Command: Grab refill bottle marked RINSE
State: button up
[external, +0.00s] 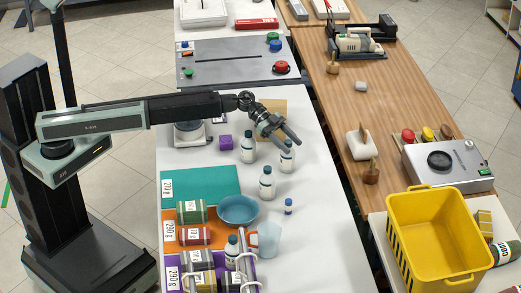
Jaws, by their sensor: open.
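Several white bottles with dark caps stand on the white table (325,215). One bottle (247,150) stands below and left of my gripper, one (287,161) is just below the fingertips, and one (267,187) stands nearer the camera. Another bottle (231,252) stands among the rolls at the front. Their labels are too small to read, so I cannot tell which is marked RINSE. My gripper (289,141) is open and empty, and its fingers point right and down. In the picture its fingertips overlap the cap area of the right bottle; contact cannot be told.
A blue bowl (238,209), a clear jug (269,238) and a small blue-capped vial (288,206) stand nearby. Coloured mats with rolls, including a teal mat (198,187), lie at left. A yellow crate (398,235) stands right. The table's right middle is clear.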

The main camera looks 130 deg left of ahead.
jog(key=x, duration=0.2)
jog(key=shift+w+a+f+b, duration=0.1)
jog(key=shift+w+f+b, duration=0.05)
jog(key=shift+w+b, duration=0.15)
jog(key=shift+s, duration=0.15)
grip_shut()
dwell(0.9)
